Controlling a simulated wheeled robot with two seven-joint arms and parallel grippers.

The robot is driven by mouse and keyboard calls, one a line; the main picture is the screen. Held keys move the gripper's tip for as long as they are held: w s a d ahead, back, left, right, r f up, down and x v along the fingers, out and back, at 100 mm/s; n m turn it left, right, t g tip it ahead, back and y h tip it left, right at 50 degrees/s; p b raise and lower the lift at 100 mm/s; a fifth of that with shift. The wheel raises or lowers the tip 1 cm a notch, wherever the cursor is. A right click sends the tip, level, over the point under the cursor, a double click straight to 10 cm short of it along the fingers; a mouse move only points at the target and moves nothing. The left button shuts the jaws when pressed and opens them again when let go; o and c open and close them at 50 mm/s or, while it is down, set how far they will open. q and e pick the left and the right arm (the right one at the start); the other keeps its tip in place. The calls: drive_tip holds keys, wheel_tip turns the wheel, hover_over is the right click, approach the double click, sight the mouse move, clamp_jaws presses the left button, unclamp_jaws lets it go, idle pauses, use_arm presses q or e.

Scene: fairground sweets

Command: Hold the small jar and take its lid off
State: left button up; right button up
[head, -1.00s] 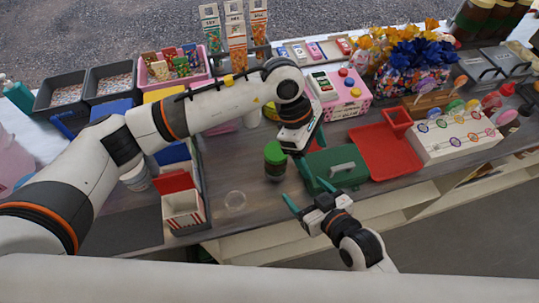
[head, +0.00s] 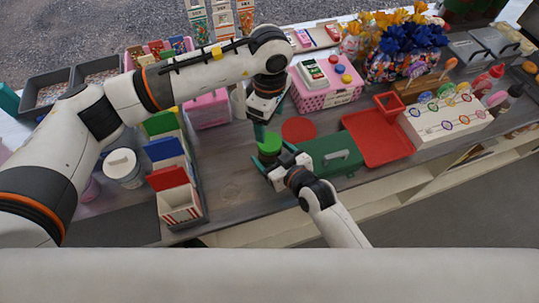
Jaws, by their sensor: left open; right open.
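The small jar (head: 268,159) stands upright on the grey counter with its green lid (head: 269,143) on. My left gripper (head: 268,128) points down just above the lid, open and empty, with its teal fingers near the lid's back edge. My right gripper (head: 272,163) is low at the jar's front side and open. Its fingers seem to reach to either side of the jar body, but the gripper and the lid hide most of the body, so I cannot tell whether they touch it.
A green box with a handle (head: 325,152) stands close right of the jar, with a red tray (head: 378,138) beyond. A red disc (head: 298,129) lies behind. A box row with a red-lidded striped box (head: 180,205) stands left. The counter (head: 228,205) front-left of the jar is clear.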

sight(270, 142)
drive_tip(key=shift+w+a+f, duration=0.2)
drive_tip(key=shift+w+a, duration=0.1)
drive_tip(key=shift+w, duration=0.15)
drive_tip(key=c, duration=1.7)
use_arm(q)
drive_tip(key=m, duration=0.6)
drive_tip(key=shift+d+r+m, duration=0.1)
drive_tip(key=shift+d+m, duration=0.05)
drive_tip(key=shift+m, duration=0.25)
use_arm(e)
clamp_jaws()
use_arm(q)
drive_tip(key=m, duration=0.6)
drive_tip(key=shift+f+m, duration=0.4)
drive_tip(key=shift+f, duration=3.7)
